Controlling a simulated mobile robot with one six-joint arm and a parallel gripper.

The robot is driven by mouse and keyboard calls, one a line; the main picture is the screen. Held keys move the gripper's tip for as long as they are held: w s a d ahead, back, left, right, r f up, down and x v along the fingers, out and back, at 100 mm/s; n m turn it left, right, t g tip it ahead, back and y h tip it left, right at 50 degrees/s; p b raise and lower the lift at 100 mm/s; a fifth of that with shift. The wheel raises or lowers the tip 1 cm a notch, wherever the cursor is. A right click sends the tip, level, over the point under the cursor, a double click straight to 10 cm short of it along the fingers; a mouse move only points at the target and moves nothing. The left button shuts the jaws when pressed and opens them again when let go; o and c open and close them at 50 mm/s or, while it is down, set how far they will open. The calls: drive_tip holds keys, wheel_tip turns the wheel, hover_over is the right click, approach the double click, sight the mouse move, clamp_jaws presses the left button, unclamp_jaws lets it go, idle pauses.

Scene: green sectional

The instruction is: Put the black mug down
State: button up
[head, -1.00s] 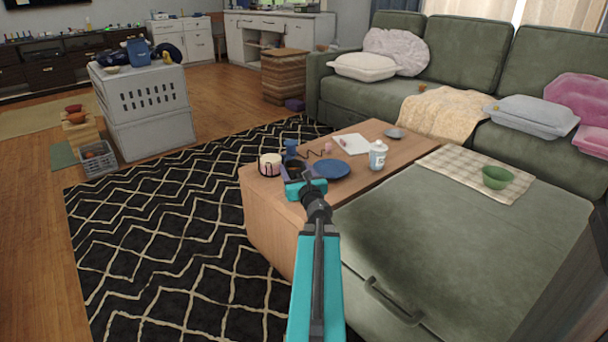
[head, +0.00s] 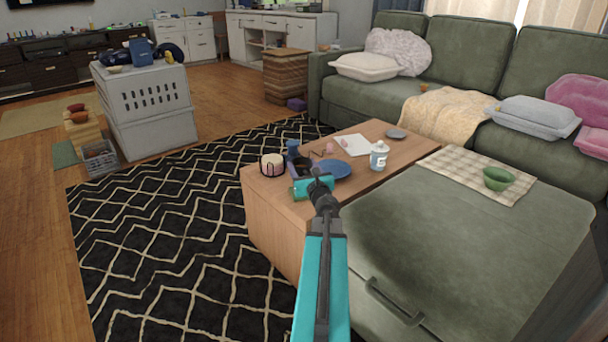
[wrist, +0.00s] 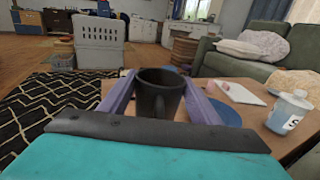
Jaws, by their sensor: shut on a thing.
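The black mug (wrist: 160,98) is upright between the two purple fingers of my gripper (wrist: 158,90) in the wrist view, its handle toward the camera. The fingers are shut on its sides. In the head view my gripper (head: 303,172) is over the near-left end of the wooden coffee table (head: 275,203), and the mug (head: 301,164) is partly hidden by the gripper. I cannot tell whether the mug's base touches the table.
A pink jar in a dark holder (head: 272,165) stands left of my gripper, a blue cup (head: 292,149) behind it. A blue plate (head: 338,170) lies close on the right, with a white bottle (head: 379,156) beyond. Some tabletop at the near-left edge is bare.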

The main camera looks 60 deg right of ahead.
sight(303, 174)
drive_tip(key=shift+s+d+f+b, duration=0.1)
drive_tip(key=shift+d+f+b, duration=0.1)
drive_tip(key=shift+f+b, duration=0.35)
drive_tip(key=shift+s+d+f+b, duration=0.1)
drive_tip(key=shift+d+f+b, duration=0.05)
drive_tip(key=shift+f+b, duration=0.4)
drive_tip(key=shift+w+a+f, duration=0.1)
drive_tip(key=shift+f, duration=0.45)
drive_tip(key=shift+w+a, duration=0.15)
drive_tip(key=shift+f+b, duration=0.2)
drive_tip(key=shift+b, duration=0.15)
drive_tip(key=o, duration=1.4)
drive_tip(key=shift+r, duration=0.15)
drive_tip(key=p+v, duration=0.2)
drive_tip(key=v, duration=0.5)
drive_tip(key=shift+s+a+p, duration=0.1)
drive_tip(key=shift+s+p, duration=0.15)
drive_tip(key=shift+p, duration=0.8)
